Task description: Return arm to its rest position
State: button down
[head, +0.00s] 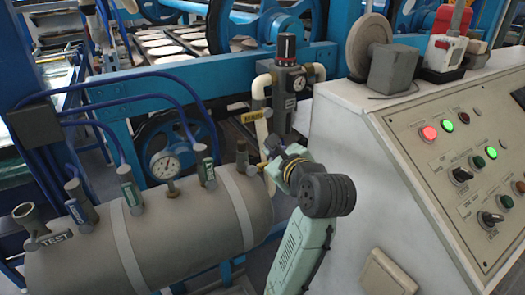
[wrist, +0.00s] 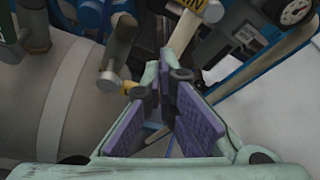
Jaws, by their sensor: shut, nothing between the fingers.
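My gripper (wrist: 164,88) shows in the wrist view with purple finger pads and pale green links. Its fingers are shut and hold nothing. In the head view my pale green arm rises from the bottom centre, with a dark ribbed joint and a yellow ring near its end. The gripper end there points away, between the grey tank and the white console, and its fingertips are hard to make out. In the wrist view the tank's valve fittings (wrist: 118,50) lie beyond and left of the fingers. I cannot tell whether anything touches.
The grey tank (head: 185,238) with a gauge (head: 165,165) and several valves stands left. A regulator (head: 286,85) with a white pipe stands behind the gripper. The white control console (head: 345,150) with lit buttons (head: 447,126) closes off the right. Blue machine frames fill the back.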

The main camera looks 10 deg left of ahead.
jog(key=shift+s+d+r, duration=0.1)
jog(key=shift+s+d, duration=0.05)
jog(key=shift+s, duration=0.05)
dwell(0.3)
